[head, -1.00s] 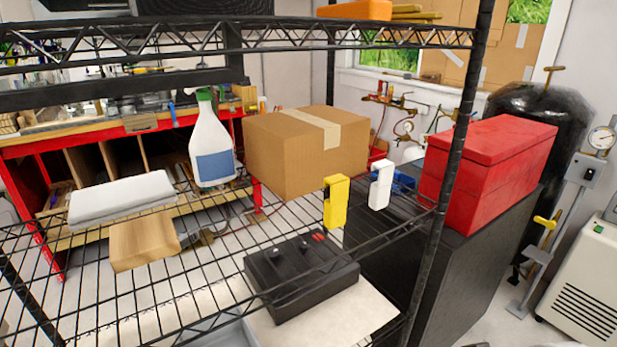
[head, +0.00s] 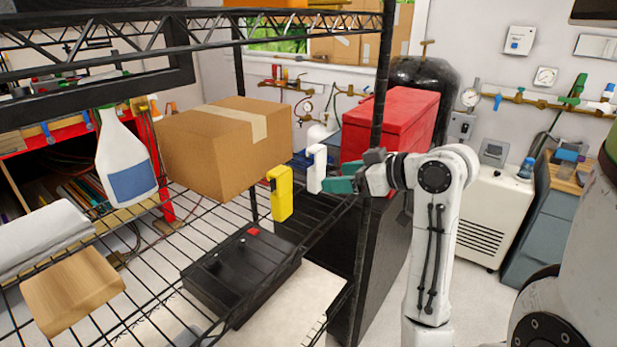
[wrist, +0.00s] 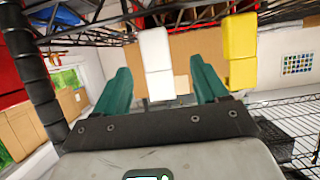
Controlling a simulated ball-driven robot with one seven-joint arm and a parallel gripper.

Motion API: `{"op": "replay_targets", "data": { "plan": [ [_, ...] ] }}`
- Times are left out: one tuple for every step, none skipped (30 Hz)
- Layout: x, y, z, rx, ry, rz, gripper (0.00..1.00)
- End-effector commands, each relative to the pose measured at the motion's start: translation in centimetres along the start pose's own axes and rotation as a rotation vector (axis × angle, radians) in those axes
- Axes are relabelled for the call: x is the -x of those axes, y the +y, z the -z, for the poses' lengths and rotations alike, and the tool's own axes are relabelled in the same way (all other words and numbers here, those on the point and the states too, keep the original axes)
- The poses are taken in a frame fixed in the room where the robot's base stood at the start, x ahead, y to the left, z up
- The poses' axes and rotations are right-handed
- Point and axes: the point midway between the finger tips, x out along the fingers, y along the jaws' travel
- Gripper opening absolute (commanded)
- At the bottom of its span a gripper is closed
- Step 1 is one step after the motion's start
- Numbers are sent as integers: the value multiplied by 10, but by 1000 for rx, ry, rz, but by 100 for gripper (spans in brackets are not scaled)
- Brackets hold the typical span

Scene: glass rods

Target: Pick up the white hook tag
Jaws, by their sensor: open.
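The white hook tag (head: 316,168) is upright at the right end of the wire shelf, beside a similar yellow tag (head: 280,193). My gripper (head: 338,182) has teal fingers and is just right of the white tag, pointing left toward it. In the wrist view my gripper (wrist: 160,72) is open, and the white tag (wrist: 154,50) shows ahead, between the lines of the two fingers. The yellow tag (wrist: 240,50) is to the right, past the right finger. I cannot tell whether any finger touches the white tag.
A black shelf post (head: 370,190) stands close by my gripper. A cardboard box (head: 222,150) and a spray bottle (head: 123,160) are left of the tags. A black box (head: 243,270) with knobs is below. A red case (head: 390,120) stands behind the post.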

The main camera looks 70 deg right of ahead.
Motion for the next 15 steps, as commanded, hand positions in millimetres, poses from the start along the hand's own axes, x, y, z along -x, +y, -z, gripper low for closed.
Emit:
{"op": "replay_targets", "data": {
  "plan": [
    [-6,0,2,-1,-1,1,72],
    [-10,0,1,-1,-2,2,72],
    [-13,0,1,-1,-1,1,72],
    [-15,0,1,-1,-1,0,72],
    [-16,0,1,0,0,-1,72],
    [-18,0,2,0,-1,-1,72],
    [-20,0,2,0,-1,0,72],
    [-22,0,2,-1,-2,1,72],
    [-26,1,2,-2,-2,1,72],
    [-30,2,3,-2,-2,0,72],
    [-34,2,3,-2,-3,1,72],
    [-40,3,4,-2,-3,2,72],
    [-44,4,4,-1,-3,1,72],
    [-49,5,4,-2,-3,1,72],
    [-55,5,4,-1,-3,2,72]
  ]
}}
